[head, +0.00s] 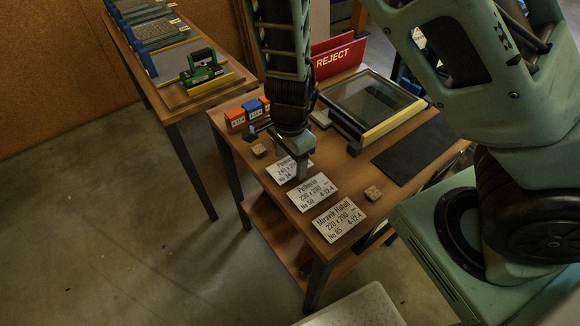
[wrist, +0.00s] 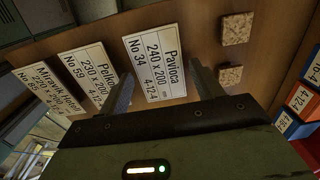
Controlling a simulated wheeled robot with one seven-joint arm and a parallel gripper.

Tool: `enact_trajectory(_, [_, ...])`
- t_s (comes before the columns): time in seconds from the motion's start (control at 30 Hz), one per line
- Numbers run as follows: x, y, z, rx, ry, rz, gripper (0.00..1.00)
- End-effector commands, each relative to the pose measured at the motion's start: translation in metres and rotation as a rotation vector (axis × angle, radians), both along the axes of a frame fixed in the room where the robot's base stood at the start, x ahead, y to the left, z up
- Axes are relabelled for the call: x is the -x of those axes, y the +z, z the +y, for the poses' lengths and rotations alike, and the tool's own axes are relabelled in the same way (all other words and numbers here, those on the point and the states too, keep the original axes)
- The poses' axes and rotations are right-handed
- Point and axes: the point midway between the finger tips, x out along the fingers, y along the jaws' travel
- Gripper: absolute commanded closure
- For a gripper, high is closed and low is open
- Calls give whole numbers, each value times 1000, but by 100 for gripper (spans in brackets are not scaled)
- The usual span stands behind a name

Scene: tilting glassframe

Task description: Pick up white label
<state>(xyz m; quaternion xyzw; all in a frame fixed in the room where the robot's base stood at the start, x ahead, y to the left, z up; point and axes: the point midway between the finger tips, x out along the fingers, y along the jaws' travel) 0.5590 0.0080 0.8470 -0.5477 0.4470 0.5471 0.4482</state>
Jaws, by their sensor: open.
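Three white labels with black print lie in a row on the wooden table. The middle label (head: 313,193) reads "Pelkola" and also shows in the wrist view (wrist: 88,80). The near label (head: 340,218) reads "Mirawik Hotell" and appears at the wrist view's left (wrist: 47,92). My gripper (head: 302,167) is open over the far label, with its fingers (wrist: 160,85) on either side of it. I cannot tell whether they touch the table.
Orange and blue boxes (head: 245,114) stand at the table's left edge. Behind are a glass frame (head: 368,100), a dark mat (head: 410,152) and a red REJECT holder (head: 338,60). Another table (head: 160,95) stands at left.

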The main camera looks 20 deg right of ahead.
Motion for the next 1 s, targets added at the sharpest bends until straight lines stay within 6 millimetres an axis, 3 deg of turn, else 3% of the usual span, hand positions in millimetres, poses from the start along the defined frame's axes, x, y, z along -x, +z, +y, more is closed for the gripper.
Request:
enact_trajectory(0.07, [0,1,0,0,0,0,35])
enact_trajectory(0.2, [0,0,0,0,0,0,68])
enact_trajectory(0.63, [0,9,1,-1,1,-1,68])
enact_trajectory(1.0, [0,78,1,-1,2,-1,68])
